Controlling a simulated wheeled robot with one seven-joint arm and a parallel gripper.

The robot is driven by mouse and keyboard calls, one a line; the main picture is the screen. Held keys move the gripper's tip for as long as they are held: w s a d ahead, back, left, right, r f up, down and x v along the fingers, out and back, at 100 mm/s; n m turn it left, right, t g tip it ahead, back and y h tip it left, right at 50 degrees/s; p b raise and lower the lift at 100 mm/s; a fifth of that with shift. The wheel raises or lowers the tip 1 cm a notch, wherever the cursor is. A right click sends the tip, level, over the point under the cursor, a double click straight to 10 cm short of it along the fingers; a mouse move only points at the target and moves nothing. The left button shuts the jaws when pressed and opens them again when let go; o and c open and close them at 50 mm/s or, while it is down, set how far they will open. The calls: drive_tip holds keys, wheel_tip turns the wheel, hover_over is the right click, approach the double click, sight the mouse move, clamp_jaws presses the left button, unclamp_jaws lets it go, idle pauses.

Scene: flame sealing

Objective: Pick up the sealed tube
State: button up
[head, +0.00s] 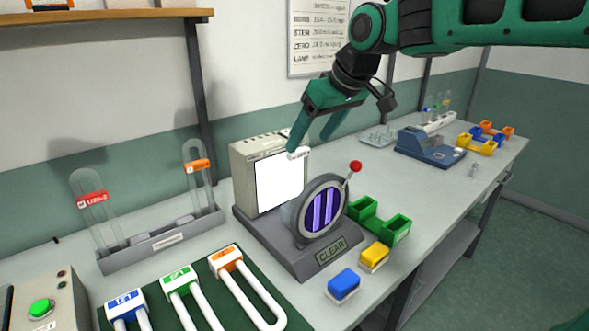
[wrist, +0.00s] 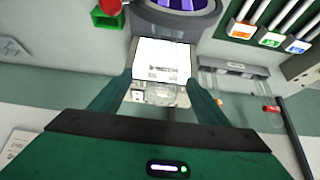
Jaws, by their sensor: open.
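My gripper (head: 312,146) hangs over the top of the beige box with a lit white panel (head: 279,181), its two green fingers apart. A small white piece (head: 298,153) shows at the fingertips. In the wrist view the open fingers (wrist: 159,80) flank a small white label (wrist: 138,95) and a faint clear, glassy shape (wrist: 170,96). I cannot tell if that is the sealed tube, or whether the fingers touch it. Two clear U-shaped tubes, one red-labelled (head: 91,199) and one orange-labelled (head: 198,165), stand in a grey rack (head: 164,240) at left.
A round purple-lit window (head: 323,209) with a red-knobbed lever (head: 355,167) stands before the box. White U-shapes with blue, green and orange (head: 226,258) caps lie on a green mat. Green bins (head: 397,226) sit right. A shelf (head: 105,15) overhangs at upper left.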

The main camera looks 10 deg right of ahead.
sight(293, 161)
drive_tip(key=x, duration=1)
drive_tip(key=shift+w+a+f, duration=0.15)
drive_tip(key=shift+a+f, duration=0.1)
drive_tip(key=shift+a, duration=0.15)
drive_tip(key=c, duration=1.3)
drive_tip(key=shift+r, duration=0.1)
